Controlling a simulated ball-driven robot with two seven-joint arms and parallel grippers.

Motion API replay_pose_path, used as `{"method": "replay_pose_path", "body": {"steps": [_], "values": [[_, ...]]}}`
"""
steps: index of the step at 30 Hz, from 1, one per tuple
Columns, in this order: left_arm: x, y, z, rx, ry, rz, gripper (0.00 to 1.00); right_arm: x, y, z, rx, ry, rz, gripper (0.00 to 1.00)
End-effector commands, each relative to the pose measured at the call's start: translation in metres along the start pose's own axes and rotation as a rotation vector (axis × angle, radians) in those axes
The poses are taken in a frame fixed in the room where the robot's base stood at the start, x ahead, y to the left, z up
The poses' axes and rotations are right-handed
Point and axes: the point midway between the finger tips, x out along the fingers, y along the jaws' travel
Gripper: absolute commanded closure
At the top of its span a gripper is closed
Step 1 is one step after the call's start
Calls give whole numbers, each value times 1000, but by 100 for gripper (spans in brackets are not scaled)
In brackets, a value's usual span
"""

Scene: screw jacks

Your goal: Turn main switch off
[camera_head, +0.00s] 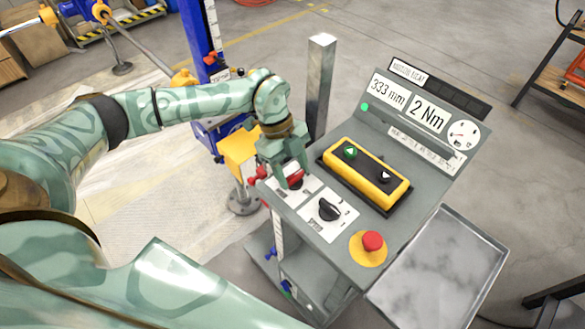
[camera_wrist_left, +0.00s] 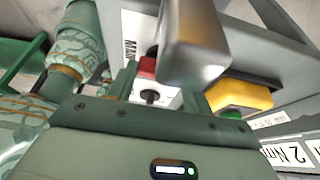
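The main switch (camera_head: 295,183) is a red knob on a white plate at the left end of the grey control panel. In the left wrist view the red knob (camera_wrist_left: 148,67) shows beyond the fingers, under a partly hidden label. My left gripper (camera_head: 292,178) reaches down over the switch, its green fingers apart on either side of the knob. In the left wrist view the left gripper (camera_wrist_left: 158,88) also shows a gap between its fingers. I cannot tell if a finger touches the knob. My right gripper is not in view.
A black rotary knob (camera_head: 328,209) sits close beside the switch. A yellow button box (camera_head: 366,176) and a red emergency stop (camera_head: 372,241) are farther right. A metal post (camera_head: 319,85) stands behind the panel. An empty grey tray (camera_head: 440,265) is at the right.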

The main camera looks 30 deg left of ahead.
Motion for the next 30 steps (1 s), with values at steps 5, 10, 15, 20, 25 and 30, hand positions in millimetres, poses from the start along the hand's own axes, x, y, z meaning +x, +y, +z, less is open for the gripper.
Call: {"method": "replay_pose_path", "body": {"steps": [5,10,15,20,25,30], "values": [[0,0,0,0,0,1,72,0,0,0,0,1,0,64],[-1,0,0,19,0,9,72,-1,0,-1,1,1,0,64],[-2,-2,-1,86,-1,34,72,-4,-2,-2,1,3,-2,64],[-3,-3,-1,191,0,78,72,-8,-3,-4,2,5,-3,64],[-3,-4,-1,335,-2,137,72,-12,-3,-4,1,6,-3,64],[-3,-5,-2,484,-1,199,72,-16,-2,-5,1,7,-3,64]]}}
